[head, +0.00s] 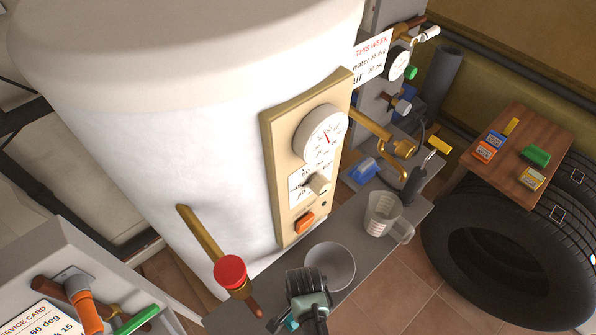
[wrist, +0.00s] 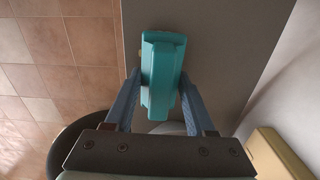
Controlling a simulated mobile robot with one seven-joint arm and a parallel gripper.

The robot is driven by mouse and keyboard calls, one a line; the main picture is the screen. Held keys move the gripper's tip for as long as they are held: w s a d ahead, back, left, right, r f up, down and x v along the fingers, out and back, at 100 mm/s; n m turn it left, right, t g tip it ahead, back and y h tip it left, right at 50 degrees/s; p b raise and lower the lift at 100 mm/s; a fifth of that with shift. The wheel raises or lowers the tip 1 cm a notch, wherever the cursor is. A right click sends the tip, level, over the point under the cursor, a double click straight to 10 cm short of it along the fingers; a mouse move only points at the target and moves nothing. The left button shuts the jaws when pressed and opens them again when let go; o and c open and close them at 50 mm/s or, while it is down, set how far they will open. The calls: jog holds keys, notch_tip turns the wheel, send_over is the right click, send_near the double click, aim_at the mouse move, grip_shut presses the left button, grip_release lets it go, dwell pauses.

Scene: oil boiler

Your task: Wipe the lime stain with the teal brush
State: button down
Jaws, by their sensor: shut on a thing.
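The teal brush (wrist: 162,75) is held between the two blue-grey fingers of my gripper (wrist: 161,88) in the wrist view. Its long teal body shows above the grey bench top. In the head view my gripper (head: 281,323) is at the bottom, at the near end of the bench, and only a little teal of the brush (head: 290,323) shows beside it. The gripper mostly hides the brush there. I cannot make out a lime stain in either view.
On the grey bench (head: 408,222) are a round grey dish (head: 330,267), a clear measuring jug (head: 383,217) and a blue object (head: 361,171). A white boiler (head: 170,130) with a gauge panel (head: 276,160) rises behind. A red-capped pipe (head: 231,271) juts out left of my gripper.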

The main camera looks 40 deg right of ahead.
aim_at(288, 324)
jog(key=shift+d+f, duration=0.15)
jog(key=shift+d, duration=1.35)
jog(key=shift+s+a+f+p, duration=0.15)
jog(key=shift+a+p, duration=0.65)
jog(key=shift+a, duration=1.15)
jog(key=shift+s+a+p, duration=0.1)
jog(key=shift+a+p, duration=0.7)
jog(key=shift+a, duration=1.05)
jog(key=shift+a+r, duration=0.1)
jog(key=shift+r, duration=0.15)
jog(key=shift+w+d, duration=0.35)
jog(key=shift+d, duration=0.35)
jog(key=shift+d+r, duration=0.1)
jog(key=shift+d, duration=1.15)
jog(key=shift+w+d+b, duration=0.1)
jog(key=shift+d+b, duration=0.6)
jog(key=shift+d, duration=1.25)
jog(key=shift+s+a+f+p, duration=0.1)
jog(key=shift+a+p, duration=0.6)
jog(key=shift+a, duration=0.8)
jog(key=shift+s+a+f+p, duration=0.1)
jog(key=shift+a+p, duration=0.6)
jog(key=shift+a, duration=1.5)
jog(key=shift+s+a+f, duration=0.15)
jog(key=shift+f, duration=0.05)
